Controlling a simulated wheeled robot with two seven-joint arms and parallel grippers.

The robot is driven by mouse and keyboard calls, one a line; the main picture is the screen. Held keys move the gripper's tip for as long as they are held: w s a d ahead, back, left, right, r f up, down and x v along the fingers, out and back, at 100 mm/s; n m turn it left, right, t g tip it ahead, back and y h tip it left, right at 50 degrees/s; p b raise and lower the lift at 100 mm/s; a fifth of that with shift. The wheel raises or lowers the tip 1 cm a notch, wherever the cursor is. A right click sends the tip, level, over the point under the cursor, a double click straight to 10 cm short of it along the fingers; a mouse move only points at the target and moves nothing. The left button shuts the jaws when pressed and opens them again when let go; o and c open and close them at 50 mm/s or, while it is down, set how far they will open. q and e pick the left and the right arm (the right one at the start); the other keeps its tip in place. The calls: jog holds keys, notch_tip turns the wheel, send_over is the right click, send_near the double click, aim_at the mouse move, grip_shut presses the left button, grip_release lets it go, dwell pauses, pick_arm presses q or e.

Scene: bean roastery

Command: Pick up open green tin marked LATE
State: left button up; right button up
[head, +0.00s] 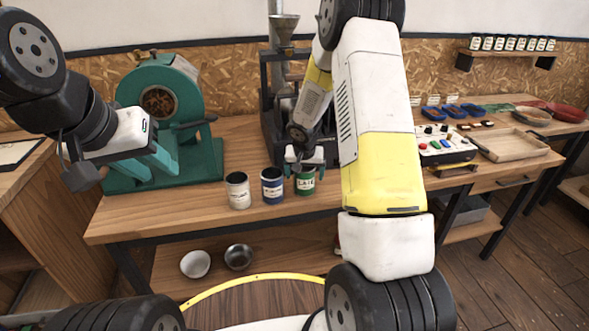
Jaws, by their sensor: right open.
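The green tin marked LATE (306,186) stands upright on the wooden bench, rightmost in a row of three tins. My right gripper (305,171) points down over it, open, with its fingertips at either side of the tin's top. I cannot tell whether they touch it, and the gripper hides the tin's opening. My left gripper (150,170) is open and empty in front of the green machine at the left, well away from the tins.
A blue tin (272,186) stands close left of the green tin, and a white tin (238,190) beyond it. A green roasting machine (185,115) and a dark-framed machine (270,100) stand behind. A button panel (443,146) and wooden tray (510,146) lie right. Two bowls sit on the lower shelf.

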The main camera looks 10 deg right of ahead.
jog(key=shift+x, duration=1.35)
jog(key=c, duration=1.5)
jog(key=shift+r, duration=0.1)
